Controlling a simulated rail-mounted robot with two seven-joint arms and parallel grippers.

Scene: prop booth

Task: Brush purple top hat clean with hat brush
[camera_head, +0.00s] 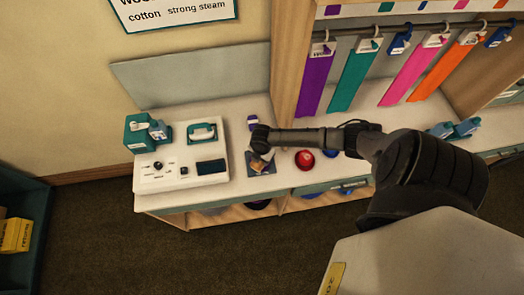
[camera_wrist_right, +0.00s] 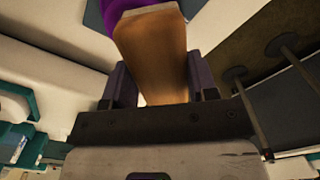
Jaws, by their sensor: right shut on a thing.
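My right arm comes in from the right in the head view, and its gripper (camera_head: 260,146) is low over the counter. In the right wrist view the gripper (camera_wrist_right: 160,82) is shut on a tan wooden block with a pale end, which looks like the hat brush (camera_wrist_right: 151,45). A purple curved surface (camera_wrist_right: 88,14), possibly the top hat, shows beyond the brush's end; contact is unclear. No whole top hat can be made out. My left gripper is out of view.
A red round object (camera_head: 305,159) lies to the right. Coloured strips (camera_head: 355,75) hang from a rail behind.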

